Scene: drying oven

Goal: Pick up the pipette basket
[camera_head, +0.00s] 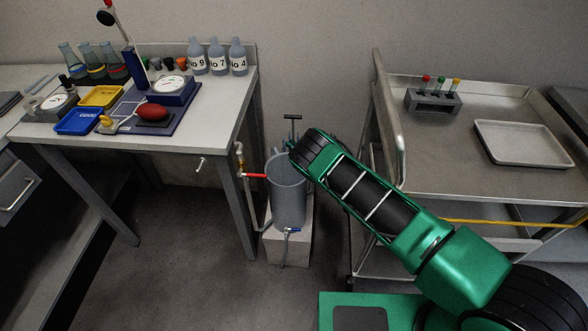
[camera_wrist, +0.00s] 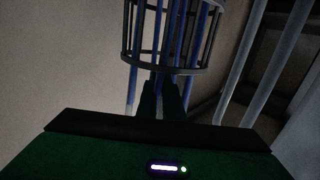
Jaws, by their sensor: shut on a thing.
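The pipette basket (camera_wrist: 150,67) is a grey wire cage with blue pipettes inside, at the top of the wrist view. Its upper part is cut off by the frame edge. My gripper (camera_wrist: 166,82) is shut on the basket, with its green fingers meeting at the ring of the cage; the exact contact is dark. In the head view my green and black arm reaches toward a grey cylindrical vessel (camera_head: 289,200), and the gripper is hidden. A dark T-shaped handle (camera_head: 292,118) stands up behind the vessel's rim. I cannot tell whether it belongs to the basket.
The vessel stands on a pale block with a tap and red-marked pipe beside it. A bench (camera_head: 225,110) with bottles, flasks and trays is at left. A steel cart (camera_head: 450,150) with a tube rack (camera_head: 433,100) and white tray (camera_head: 522,146) is at right.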

